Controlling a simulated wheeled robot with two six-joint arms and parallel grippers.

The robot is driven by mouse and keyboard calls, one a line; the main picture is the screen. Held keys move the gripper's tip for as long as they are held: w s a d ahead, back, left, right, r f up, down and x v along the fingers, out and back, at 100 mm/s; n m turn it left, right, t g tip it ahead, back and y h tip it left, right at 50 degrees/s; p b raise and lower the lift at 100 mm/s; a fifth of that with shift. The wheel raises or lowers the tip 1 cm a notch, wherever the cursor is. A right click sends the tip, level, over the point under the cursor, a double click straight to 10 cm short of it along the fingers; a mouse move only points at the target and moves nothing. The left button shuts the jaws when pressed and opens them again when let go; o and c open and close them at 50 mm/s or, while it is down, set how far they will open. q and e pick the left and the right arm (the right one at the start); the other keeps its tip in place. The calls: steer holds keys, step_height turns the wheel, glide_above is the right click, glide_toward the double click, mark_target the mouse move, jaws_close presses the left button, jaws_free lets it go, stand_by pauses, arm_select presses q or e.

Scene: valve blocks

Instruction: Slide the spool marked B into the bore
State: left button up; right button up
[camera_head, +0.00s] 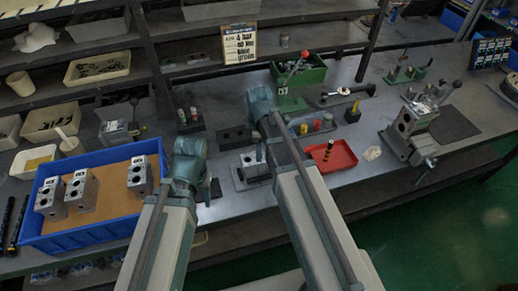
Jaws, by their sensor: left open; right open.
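A grey valve block (254,170) sits on the bench between my two arms, with a small dark upright piece at its top; I cannot tell whether that is a spool. A spool-like piece with dark and yellow bands (328,151) stands in a red tray (340,166). Several short coloured pieces (317,126) stand behind the tray, and a yellow-topped one (355,106) stands to their right. No letter B is readable on any of them. My two arms reach up from the bottom; their grippers are hidden behind the teal joints and links.
A blue bin (92,239) at left holds several grey bored blocks (82,189). A green crate (299,83) stands at the back. A clamped block (403,127) and a dark mat (454,124) are at right. The bench right of the red tray is mostly free.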

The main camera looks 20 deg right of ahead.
step_height(320, 180, up, 12)
steer(key=p, duration=1.1)
steer(key=shift+r+p, duration=0.25)
steer(key=shift+p, duration=0.15)
steer(key=s+a+f+m+b, duration=0.3)
steer(key=s+a+m, duration=0.2)
steer(key=s, duration=0.2)
steer(key=s+a+f+m+h+b, duration=0.1)
steer(key=s+a+f+m+b, duration=0.3)
steer(key=s, duration=0.3)
steer(key=shift+s+a+m, duration=0.15)
steer(key=shift+a+m, duration=0.6)
steer(key=shift+m, duration=0.15)
